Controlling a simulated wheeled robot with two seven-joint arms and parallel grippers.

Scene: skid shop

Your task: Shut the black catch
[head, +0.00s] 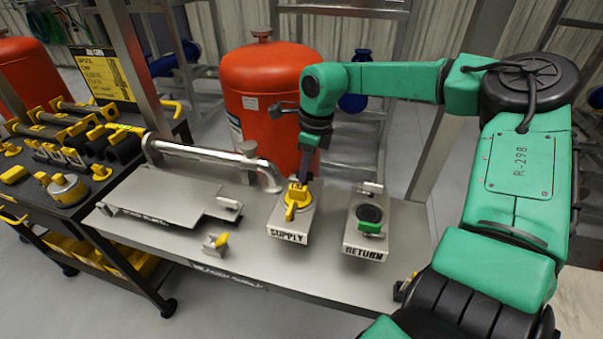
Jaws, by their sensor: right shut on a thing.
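My right gripper (304,178) reaches down from above onto the SUPPLY block (290,232). It is shut on the yellow handle (293,203) on top of that block; the fingertips are small and partly hidden. I cannot clearly make out the black catch. A small dark fitting with a bit of yellow (402,289) sits at the bench's right front edge, partly hidden by my arm, and I cannot tell whether it is the catch or whether it is open. My left gripper is not in view.
The RETURN block (365,252) with a green handle (370,228) stands right of SUPPLY. A metal pipe (205,152), a grey plate (165,195) and a small yellow-tipped latch (216,243) are on the bench (310,276). A red tank (265,85) stands behind. A tool cart (90,205) is at left.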

